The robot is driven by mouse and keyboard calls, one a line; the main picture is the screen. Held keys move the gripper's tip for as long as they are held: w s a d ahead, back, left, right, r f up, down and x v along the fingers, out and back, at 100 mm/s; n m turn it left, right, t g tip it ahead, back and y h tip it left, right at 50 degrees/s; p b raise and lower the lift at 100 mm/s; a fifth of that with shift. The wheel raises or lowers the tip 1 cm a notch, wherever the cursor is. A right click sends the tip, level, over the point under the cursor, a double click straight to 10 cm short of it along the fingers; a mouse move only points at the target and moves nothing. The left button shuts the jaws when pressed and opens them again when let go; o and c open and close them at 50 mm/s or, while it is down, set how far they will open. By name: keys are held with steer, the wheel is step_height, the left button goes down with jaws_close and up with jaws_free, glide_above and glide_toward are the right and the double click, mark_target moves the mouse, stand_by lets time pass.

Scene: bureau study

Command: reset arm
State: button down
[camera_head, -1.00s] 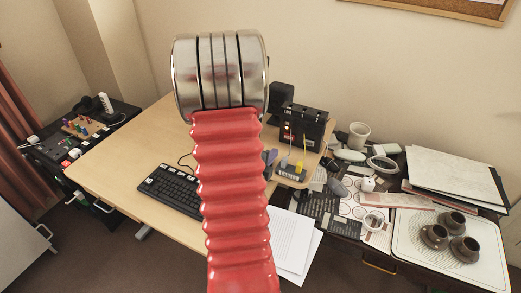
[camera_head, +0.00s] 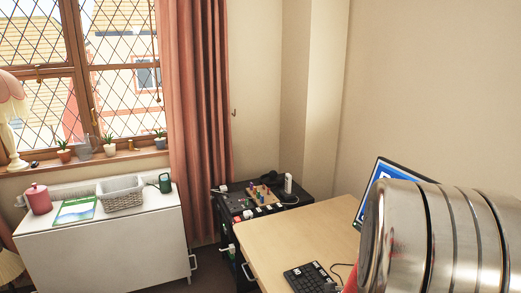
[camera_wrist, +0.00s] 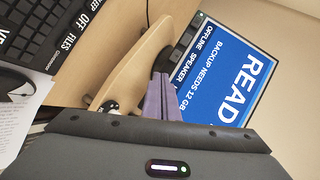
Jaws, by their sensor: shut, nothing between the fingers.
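My gripper (camera_wrist: 160,100) shows in the wrist view as a pair of purple fingers, shut with nothing between them. It is in front of a curved light-wood piece and beside the lower edge of a blue-screened monitor (camera_wrist: 222,75). The distance to them is hard to judge. In the head view my arm's silver ringed joint fills the lower right and covers part of the monitor (camera_head: 390,180). The gripper itself is not seen in that view.
A wooden desk (camera_head: 290,235) holds a keyboard (camera_head: 308,278). A black cart (camera_head: 235,205) with small items stands behind its left corner. A white cabinet (camera_head: 100,240) at the left carries a grey basket (camera_head: 122,200) and a red canister (camera_head: 38,199). Dark floor lies between.

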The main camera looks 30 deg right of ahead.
steer(key=w+a+r+n+t+y, duration=0.1)
steer(key=w+a+r+n+y, duration=0.2)
steer(key=a, duration=0.5)
steer(key=w+a+r+n+t+y, duration=0.1)
steer(key=w+a+r+n+y, duration=0.1)
steer(key=w+a+n, duration=0.35)
steer(key=w+a+r+n+t+y, duration=0.25)
steer(key=a+n, duration=0.25)
steer(key=a, duration=0.5)
steer(key=s+a+r+n+g+y, duration=0.2)
steer(key=s+a+n, duration=0.5)
steer(key=a, duration=0.3)
steer(key=s+a+r+n+g+y, duration=0.1)
steer(key=s+a+r+n+g, duration=0.1)
steer(key=s+a+n, duration=0.5)
steer(key=a+r+n, duration=0.1)
steer(key=a, duration=0.2)
steer(key=shift+s+r+y, duration=0.2)
steer(key=shift+s+y, duration=0.15)
